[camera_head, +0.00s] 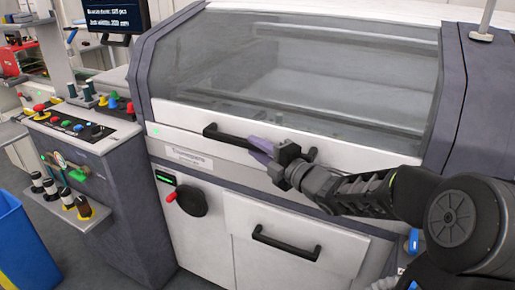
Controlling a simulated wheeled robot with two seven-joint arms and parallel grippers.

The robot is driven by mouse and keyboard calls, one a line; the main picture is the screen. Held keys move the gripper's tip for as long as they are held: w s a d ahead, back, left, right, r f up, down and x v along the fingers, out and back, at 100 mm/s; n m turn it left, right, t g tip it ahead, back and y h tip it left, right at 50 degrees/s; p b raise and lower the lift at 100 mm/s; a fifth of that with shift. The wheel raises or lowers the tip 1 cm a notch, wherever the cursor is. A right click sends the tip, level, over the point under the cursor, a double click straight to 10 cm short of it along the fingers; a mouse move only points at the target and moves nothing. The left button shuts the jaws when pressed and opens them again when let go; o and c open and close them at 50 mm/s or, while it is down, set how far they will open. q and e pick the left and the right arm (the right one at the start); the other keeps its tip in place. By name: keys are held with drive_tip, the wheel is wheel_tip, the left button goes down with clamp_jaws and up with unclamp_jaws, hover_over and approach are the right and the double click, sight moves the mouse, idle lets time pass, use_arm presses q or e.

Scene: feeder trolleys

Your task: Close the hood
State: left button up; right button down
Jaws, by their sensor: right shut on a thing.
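The hood (300,70) of the machine has a large see-through window in a white and dark grey frame. It sits low over the machine body, its lower edge near the front panel. Its long black handle (226,136) runs along the front below the window. My right gripper (262,150) is shut on the handle near its middle, and hides part of it. My right arm comes in from the right side. My left gripper is not in view.
A control panel (88,128) with coloured knobs stands at the left, with a blue bin (22,240) in front of it. A black round knob with a red grip (188,200) and a drawer handle (286,243) stick out below the hood. A monitor (112,16) is behind.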

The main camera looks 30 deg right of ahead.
drive_tip(key=s+a+r+m+p, duration=0.1)
drive_tip(key=s+a+r+p, duration=0.1)
drive_tip(key=r+p, duration=0.3)
wheel_tip(320, 180, up, 3)
drive_tip(key=shift+s+a+f+m+g, duration=0.2)
drive_tip(key=shift+a+m+g, duration=0.1)
drive_tip(key=shift+a, duration=0.35)
drive_tip(key=c, duration=1.2)
unclamp_jaws()
drive_tip(key=shift+w, duration=0.1)
drive_tip(key=v, duration=0.8)
drive_tip(key=shift+w+f, duration=0.1)
